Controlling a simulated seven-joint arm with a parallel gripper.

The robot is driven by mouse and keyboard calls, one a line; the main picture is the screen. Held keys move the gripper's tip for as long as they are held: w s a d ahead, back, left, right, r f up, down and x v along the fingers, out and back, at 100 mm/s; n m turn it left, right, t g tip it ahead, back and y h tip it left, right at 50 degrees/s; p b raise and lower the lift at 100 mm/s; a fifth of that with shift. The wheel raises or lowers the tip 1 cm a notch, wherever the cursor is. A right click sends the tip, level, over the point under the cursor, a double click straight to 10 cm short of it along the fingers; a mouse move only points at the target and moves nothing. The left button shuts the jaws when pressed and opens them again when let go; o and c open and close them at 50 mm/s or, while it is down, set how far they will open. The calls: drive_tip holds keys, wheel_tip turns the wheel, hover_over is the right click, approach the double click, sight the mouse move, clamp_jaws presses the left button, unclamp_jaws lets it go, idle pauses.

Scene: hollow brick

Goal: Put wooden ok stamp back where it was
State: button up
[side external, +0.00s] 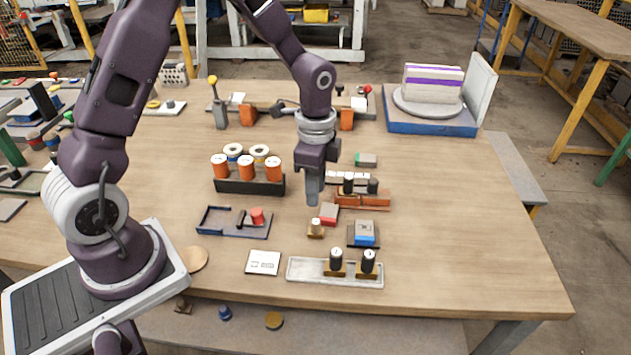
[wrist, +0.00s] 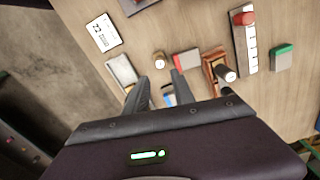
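A small wooden stamp with a pale round top (side external: 315,228) stands upright on the bare table, in front of a red pad (side external: 328,212). It also shows in the wrist view (wrist: 159,61); its marking is too small to read. A pale tray (side external: 305,270) in front holds two black-handled stamps (side external: 336,262) at its right side; its left side is empty. My gripper (side external: 312,200) points down above the table, behind the small stamp. In the wrist view my fingers (wrist: 161,78) are apart with nothing visible between them.
A blue pad (side external: 364,235) lies right of the small stamp. A white card (side external: 263,262) lies left of the tray. An orange rack (side external: 362,200) with black-topped pieces stands behind. A dark-blue tray (side external: 222,222) and orange bottles (side external: 245,168) are to the left. The table's right side is clear.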

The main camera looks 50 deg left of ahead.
drive_tip(key=s+r+n+t, duration=0.15)
drive_tip(key=s+r, duration=0.25)
drive_tip(key=r, duration=0.4)
drive_tip(key=s+r+n+t, duration=0.1)
drive_tip(key=s+r+n, duration=0.25)
drive_tip(key=r, duration=0.35)
drive_tip(key=s+d+r+n+t, duration=0.1)
drive_tip(key=s+r+n, duration=0.1)
drive_tip(key=s, duration=0.5)
drive_tip(key=s+d+r+n+t, duration=0.1)
drive_tip(key=s+r+n+t, duration=0.1)
drive_tip(key=s, duration=0.5)
drive_tip(key=shift+r+n, duration=0.8)
drive_tip(key=shift+n, duration=0.3)
